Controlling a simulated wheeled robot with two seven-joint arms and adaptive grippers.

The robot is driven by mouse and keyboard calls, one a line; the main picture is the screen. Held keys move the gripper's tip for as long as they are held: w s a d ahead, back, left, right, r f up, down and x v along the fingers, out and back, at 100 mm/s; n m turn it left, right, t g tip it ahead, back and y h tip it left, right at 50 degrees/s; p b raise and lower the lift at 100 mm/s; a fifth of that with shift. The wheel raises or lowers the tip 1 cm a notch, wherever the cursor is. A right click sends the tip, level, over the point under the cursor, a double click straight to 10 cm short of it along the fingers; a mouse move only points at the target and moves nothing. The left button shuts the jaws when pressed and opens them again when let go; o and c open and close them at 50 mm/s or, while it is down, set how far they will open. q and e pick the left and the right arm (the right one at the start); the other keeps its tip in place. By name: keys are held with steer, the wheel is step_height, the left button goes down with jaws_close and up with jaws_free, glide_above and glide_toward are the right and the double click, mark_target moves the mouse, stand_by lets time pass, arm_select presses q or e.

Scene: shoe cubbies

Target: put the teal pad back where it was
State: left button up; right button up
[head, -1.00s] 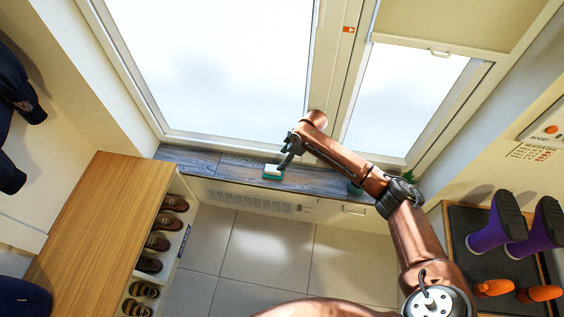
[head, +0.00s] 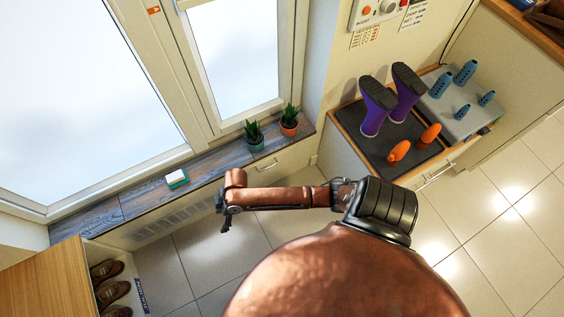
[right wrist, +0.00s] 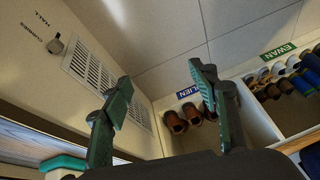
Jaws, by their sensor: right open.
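The teal pad (head: 177,179), with a white block on top, lies on the dark wooden windowsill (head: 150,194) below the large window. A teal edge with white beneath it shows at the lower left of the right wrist view (right wrist: 65,163). My right gripper (head: 223,212) is apart from the pad, to its right and over the front of the sill's cabinet. In the right wrist view its two fingers (right wrist: 158,80) are spread with nothing between them. My left gripper is not in view.
Two potted plants (head: 254,135) stand at the right end of the sill. A vented panel (head: 165,220) is below it. A wooden-topped shoe cubby (head: 40,280) is at lower left. The tiled floor is open.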

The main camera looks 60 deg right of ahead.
steer(key=s+d+f+m+h, duration=0.1)
steer(key=s+d+f+m, duration=0.1)
steer(key=s, duration=1)
steer(key=s+d+f+m+g+h, duration=0.1)
steer(key=s+d+f+m, duration=0.2)
steer(key=s, duration=1)
steer(key=s+d+f+m+g+h, duration=0.1)
steer(key=s+d, duration=0.5)
steer(key=s, duration=0.6)
steer(key=f+m+h, duration=0.1)
steer(key=m, duration=0.1)
steer(key=shift+s+d+f+m, duration=0.2)
steer(key=shift+s+m, duration=0.05)
steer(key=shift+m, duration=0.05)
